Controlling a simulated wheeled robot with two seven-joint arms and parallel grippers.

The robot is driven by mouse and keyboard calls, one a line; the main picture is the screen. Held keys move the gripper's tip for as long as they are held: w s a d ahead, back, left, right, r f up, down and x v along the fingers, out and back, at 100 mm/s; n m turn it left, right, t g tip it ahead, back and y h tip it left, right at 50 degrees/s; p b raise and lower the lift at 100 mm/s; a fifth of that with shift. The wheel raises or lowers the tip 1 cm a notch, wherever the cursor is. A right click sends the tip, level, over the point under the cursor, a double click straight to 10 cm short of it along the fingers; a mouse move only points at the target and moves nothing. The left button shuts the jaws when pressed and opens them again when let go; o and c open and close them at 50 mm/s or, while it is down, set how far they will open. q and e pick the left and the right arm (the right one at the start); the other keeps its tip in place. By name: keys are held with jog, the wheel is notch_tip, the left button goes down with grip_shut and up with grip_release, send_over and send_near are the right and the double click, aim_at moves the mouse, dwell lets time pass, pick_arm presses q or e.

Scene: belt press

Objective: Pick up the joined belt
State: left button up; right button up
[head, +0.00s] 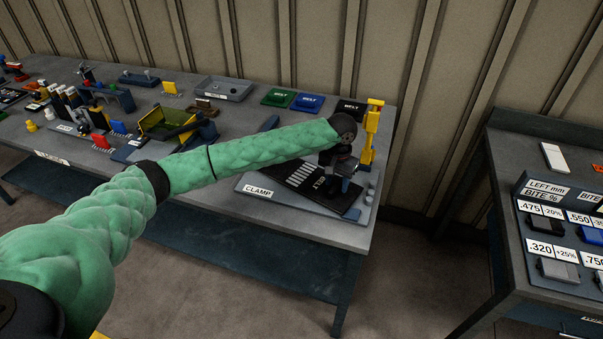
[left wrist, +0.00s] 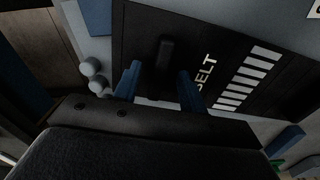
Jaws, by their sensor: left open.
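The belt (head: 300,174) is a flat black piece with white stripes and white lettering. It lies on the grey plate with the CLAMP sign (head: 258,190), near the right end of the long bench. In the left wrist view the belt (left wrist: 225,45) fills the top, with a dark upright handle-like block (left wrist: 166,55) standing on it. My left gripper (head: 338,172) is over the belt's right part. In the left wrist view its two blue fingers (left wrist: 159,72) are apart, on either side of the block, with no visible grip on it. Any join in the belt cannot be made out. My right gripper is not in view.
A yellow upright device (head: 371,135) stands just right of the gripper at the bench's back corner. Green (head: 279,97), blue (head: 308,103) and black (head: 349,111) labelled pads lie behind my arm. The left bench holds many small fixtures. A second table (head: 508,160) stands at right, across a gap.

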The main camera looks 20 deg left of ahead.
pick_arm(q)
grip_shut()
jog(key=shift+r, duration=0.1)
dwell(1.3)
